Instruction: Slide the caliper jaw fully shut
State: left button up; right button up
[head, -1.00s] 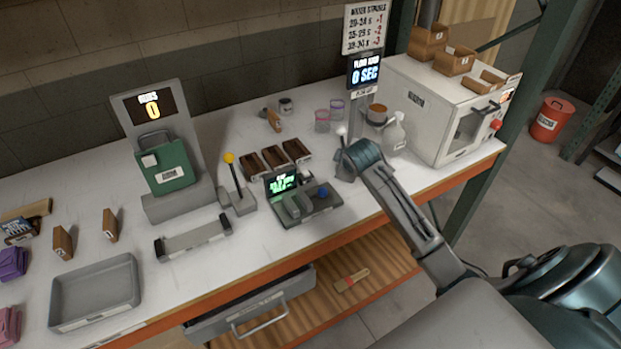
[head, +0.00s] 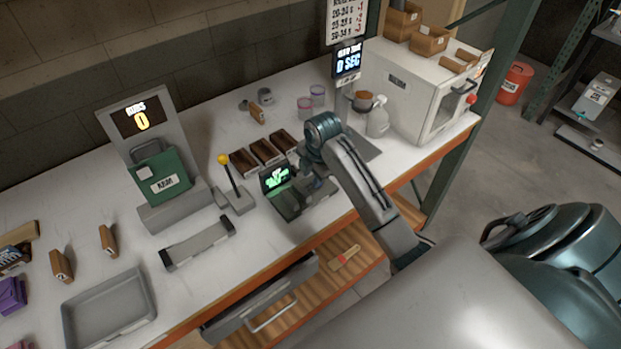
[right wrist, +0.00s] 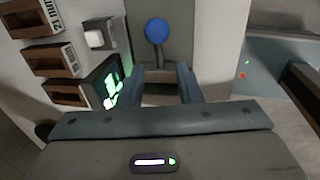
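The caliper station (head: 291,209) is a dark grey base with a lit green display (head: 276,177) at the front middle of the bench. My right gripper (head: 312,182) is over its right part and hides much of the jaws, so I cannot tell the jaw gap. In the right wrist view, the caliper's blue knob (right wrist: 157,31) stands just beyond the fingertips, in line with the gap between them. The right gripper (right wrist: 159,76) is open, with nothing seen between its fingers. The display (right wrist: 107,86) is left of the fingers. My left gripper is out of view.
Three brown bins (head: 266,151) stand behind the caliper. A yellow-knobbed lever (head: 232,180) is to its left, with a grey cradle (head: 198,244) and tray (head: 110,306) farther left. A spray bottle (head: 378,117) and white oven (head: 425,85) stand behind right.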

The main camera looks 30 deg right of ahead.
aim_at(310, 188)
jog(key=shift+w+f+p, duration=0.25)
jog(key=shift+f, duration=0.8)
jog(key=shift+w+f+p, duration=0.2)
jog(key=shift+f, duration=0.8)
jog(key=shift+a, duration=0.1)
grip_shut()
